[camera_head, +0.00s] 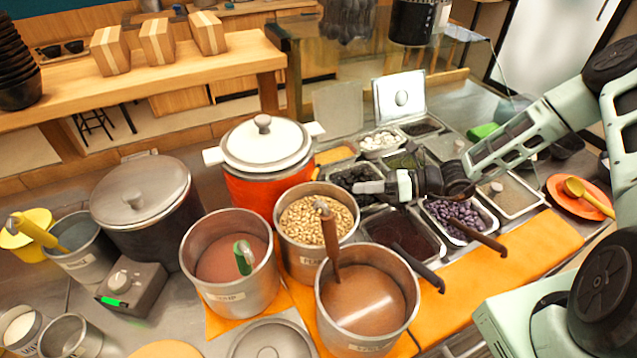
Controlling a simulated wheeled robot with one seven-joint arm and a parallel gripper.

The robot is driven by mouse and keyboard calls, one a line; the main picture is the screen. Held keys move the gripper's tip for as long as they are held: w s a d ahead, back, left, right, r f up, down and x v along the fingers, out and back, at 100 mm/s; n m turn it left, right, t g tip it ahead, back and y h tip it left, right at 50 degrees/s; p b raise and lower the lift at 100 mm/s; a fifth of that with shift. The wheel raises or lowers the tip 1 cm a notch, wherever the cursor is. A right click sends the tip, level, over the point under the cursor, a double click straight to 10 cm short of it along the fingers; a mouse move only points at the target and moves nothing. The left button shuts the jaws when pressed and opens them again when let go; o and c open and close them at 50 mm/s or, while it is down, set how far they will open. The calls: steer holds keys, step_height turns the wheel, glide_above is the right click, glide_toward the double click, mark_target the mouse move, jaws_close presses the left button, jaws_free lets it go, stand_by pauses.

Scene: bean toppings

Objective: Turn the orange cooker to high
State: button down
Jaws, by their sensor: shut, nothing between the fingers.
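The orange cooker (262,188) is a round orange pot with a white lid, a dark lid knob and white side handles. It stands left of centre, behind the metal pots. Its lower front is hidden by those pots, and I see no dial on it. My gripper (362,187) reaches in from the right over the topping trays, shut and empty. Its tips point left toward the cooker, apart from it in the picture. A grey control box (131,287) with a round knob and a green mark sits at the lower left, in front of a dark grey lidded pot (148,205).
Metal pots of beans (290,262), red liquid (212,300) and brown liquid (345,340) crowd the cooker's front. Topping trays (430,262) lie below my gripper. A glass panel (335,60) stands behind. The orange mat (535,255) has clear room.

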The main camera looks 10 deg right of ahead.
steer(key=shift+w+a+f, duration=0.2)
steer(key=shift+w+a, duration=0.2)
steer(key=shift+a, duration=0.05)
steer(key=w+a, duration=0.3)
steer(key=a, duration=0.2)
steer(key=shift+a+b, duration=0.35)
steer(key=shift+b, duration=0.1)
steer(key=shift+f, duration=0.2)
